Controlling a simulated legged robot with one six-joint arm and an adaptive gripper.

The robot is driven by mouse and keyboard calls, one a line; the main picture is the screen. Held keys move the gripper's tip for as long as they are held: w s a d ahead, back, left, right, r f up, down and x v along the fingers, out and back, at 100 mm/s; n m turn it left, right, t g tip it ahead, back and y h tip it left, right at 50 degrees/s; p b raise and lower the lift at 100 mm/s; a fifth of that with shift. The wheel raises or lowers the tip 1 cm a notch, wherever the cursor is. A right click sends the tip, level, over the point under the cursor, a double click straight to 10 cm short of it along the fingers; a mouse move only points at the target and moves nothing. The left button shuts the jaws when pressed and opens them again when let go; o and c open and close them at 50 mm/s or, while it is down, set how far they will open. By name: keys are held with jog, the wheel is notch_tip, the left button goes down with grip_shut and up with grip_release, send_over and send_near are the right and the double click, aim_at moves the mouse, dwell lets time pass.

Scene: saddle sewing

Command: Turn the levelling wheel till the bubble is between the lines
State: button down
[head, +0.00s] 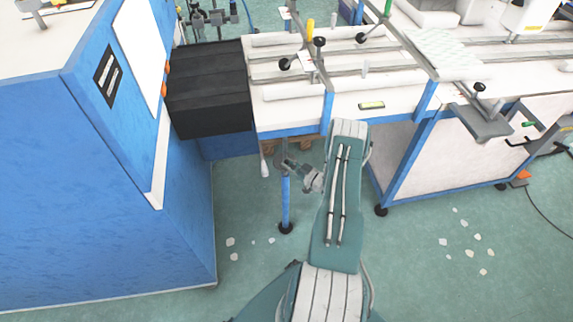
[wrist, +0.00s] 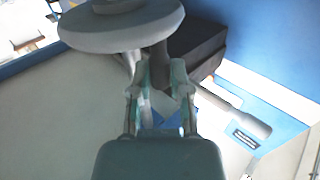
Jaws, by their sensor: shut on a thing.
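The spirit level (head: 371,105), a small yellow-green vial, is on the front face of the white machine table. It is too small here to tell where its bubble lies against the lines. The levelling wheel (wrist: 120,30) shows in the wrist view as a grey disc at the top, partly cut off by the frame. In the head view my gripper (head: 290,165) is low at the top of the blue table leg, below the table's front edge. In the wrist view my gripper (wrist: 162,88) has its fingers closed on a grey part of the wheel; the exact contact is partly hidden.
A blue cabinet (head: 130,150) stands close on the left. Black ribbed bellows (head: 208,90) join it to the white table (head: 290,112). A pale handle (head: 264,165) hangs beside the leg (head: 285,203). White scraps (head: 230,241) lie on the open green floor.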

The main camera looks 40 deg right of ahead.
jog(key=shift+w+d+r, duration=0.1)
jog(key=shift+d, duration=0.15)
dwell(0.3)
jog(key=c, duration=0.6)
grip_release()
jog(key=v, duration=1.2)
jog(key=shift+d, duration=0.2)
